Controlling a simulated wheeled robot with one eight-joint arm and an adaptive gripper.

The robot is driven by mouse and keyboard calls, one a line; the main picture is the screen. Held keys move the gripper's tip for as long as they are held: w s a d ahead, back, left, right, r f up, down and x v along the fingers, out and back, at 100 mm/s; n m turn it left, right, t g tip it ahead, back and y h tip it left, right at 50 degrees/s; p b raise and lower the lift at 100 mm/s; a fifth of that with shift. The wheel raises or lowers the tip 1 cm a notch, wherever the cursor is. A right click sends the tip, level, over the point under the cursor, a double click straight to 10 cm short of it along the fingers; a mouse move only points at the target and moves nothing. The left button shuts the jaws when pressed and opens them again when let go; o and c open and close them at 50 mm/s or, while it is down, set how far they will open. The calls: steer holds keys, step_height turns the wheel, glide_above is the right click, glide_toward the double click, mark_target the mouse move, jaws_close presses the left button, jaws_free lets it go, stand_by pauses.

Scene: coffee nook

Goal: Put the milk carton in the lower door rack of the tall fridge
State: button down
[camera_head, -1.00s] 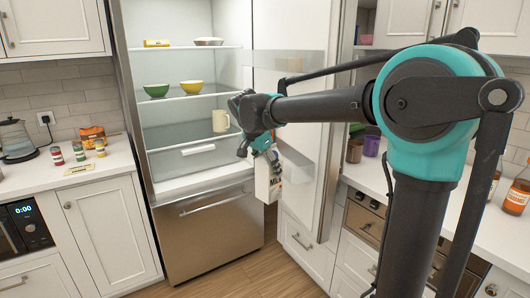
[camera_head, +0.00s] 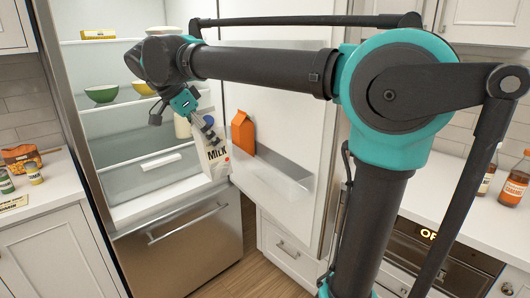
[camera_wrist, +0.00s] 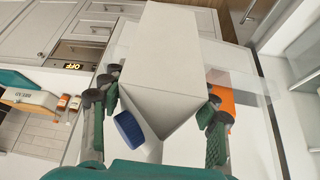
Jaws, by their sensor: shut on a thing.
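My gripper (camera_head: 186,118) is shut on the white milk carton (camera_head: 214,156), which hangs tilted at the left end of the lower door rack (camera_head: 270,172). In the wrist view the carton (camera_wrist: 160,60) fills the middle between the fingers (camera_wrist: 160,120), its blue cap towards me. The lower door rack is a clear bin on the inside of the open fridge door (camera_head: 290,100). An orange carton (camera_head: 243,132) stands in the rack towards its left part. I cannot tell whether the milk carton touches the rack. The tall fridge (camera_head: 90,190) stands open.
Inside the fridge are a green bowl (camera_head: 101,93), a yellow bowl and a cream mug partly hidden by my gripper. The right part of the rack is empty. A freezer drawer (camera_head: 185,250) is shut below. Bottles (camera_head: 514,182) stand on the right counter.

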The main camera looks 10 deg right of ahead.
steer(key=d+h, duration=0.1)
steer(key=w+d+f+t, duration=0.1)
steer(key=shift+w+d+f+h, duration=0.1)
steer(key=shift+w+d+h, duration=0.1)
steer(key=shift+d+h, duration=0.15)
steer(key=w+d, duration=0.4)
steer(key=d, duration=0.3)
steer(key=w+d, duration=0.3)
steer(key=d, duration=0.4)
steer(key=w+d+f+g+y, duration=0.1)
steer(key=w+d+f+y, duration=0.1)
steer(key=f, duration=0.5)
steer(key=shift+d+f+g+y, duration=0.4)
steer(key=shift+d+y, duration=0.25)
steer(key=shift+d, duration=0.4)
steer(key=shift+w, duration=0.1)
steer(key=shift+c, duration=2.3)
jaws_free()
steer(key=shift+f, duration=0.1)
